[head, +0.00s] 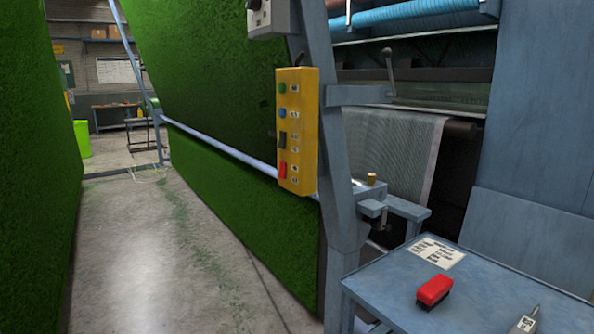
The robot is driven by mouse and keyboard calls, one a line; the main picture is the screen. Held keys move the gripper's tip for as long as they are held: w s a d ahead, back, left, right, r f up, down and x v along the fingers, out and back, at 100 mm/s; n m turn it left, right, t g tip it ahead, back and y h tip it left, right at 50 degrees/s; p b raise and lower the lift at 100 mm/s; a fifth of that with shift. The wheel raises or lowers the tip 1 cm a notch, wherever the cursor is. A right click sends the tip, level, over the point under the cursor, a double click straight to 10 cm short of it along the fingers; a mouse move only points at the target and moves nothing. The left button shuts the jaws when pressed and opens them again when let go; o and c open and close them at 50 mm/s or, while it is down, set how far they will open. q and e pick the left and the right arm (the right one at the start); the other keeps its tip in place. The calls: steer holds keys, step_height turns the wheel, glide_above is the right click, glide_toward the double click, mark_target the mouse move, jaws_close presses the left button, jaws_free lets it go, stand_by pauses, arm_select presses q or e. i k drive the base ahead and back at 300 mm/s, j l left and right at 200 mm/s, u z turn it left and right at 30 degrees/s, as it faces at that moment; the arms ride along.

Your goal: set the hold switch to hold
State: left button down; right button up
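A yellow control box (305,130) is mounted on a grey-blue steel post, left of the machine. Its face carries a green button (282,88), a blue button (282,113), a black switch (282,139) and a red switch (282,170), top to bottom. Small labels sit beside them, too small to read. I cannot tell which of these is the hold switch or how it is set. A grey box (272,18) with a dark knob sits higher on the post, cut by the top edge. Neither of my grippers is in view.
A blue-grey table (390,285) at lower right bears a red brush (434,290), a label card (435,252) and a small tagged tool (529,320). A lever (388,65) stands right of the post. Green turf (215,90) hangs behind. Concrete floor (150,260) is clear at left.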

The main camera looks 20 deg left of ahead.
mark_target(282, 173)
steer(key=i+j+z, duration=0.5)
steer(key=i+j, duration=0.15)
steer(key=j, duration=0.15)
